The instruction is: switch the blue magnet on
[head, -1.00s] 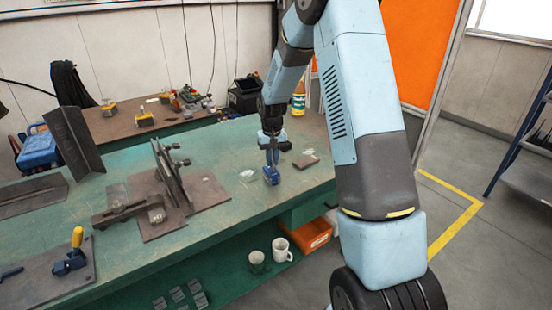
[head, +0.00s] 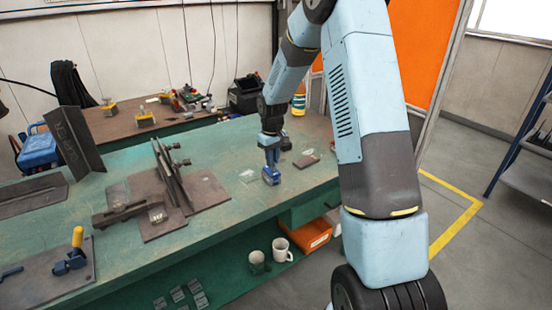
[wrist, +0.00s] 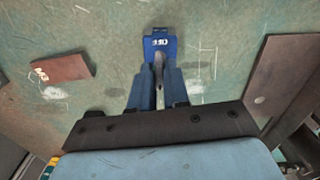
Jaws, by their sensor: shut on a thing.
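The blue magnet (head: 271,176) stands on the green bench top near its right end. In the wrist view the blue magnet (wrist: 161,47) lies just beyond my fingertips, with white lettering on its top that seems to read OFF. My gripper (head: 270,160) points down over it. In the wrist view my gripper (wrist: 158,78) has its two blue fingers closed around a thin grey lever that runs from the magnet. The lower part of the lever and the magnet's base are partly hidden by the fingers.
A reddish-brown block (head: 306,161) lies right of the magnet; it also shows in the wrist view (wrist: 60,69). A steel plate with upright pieces (head: 207,190) stands to the left.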

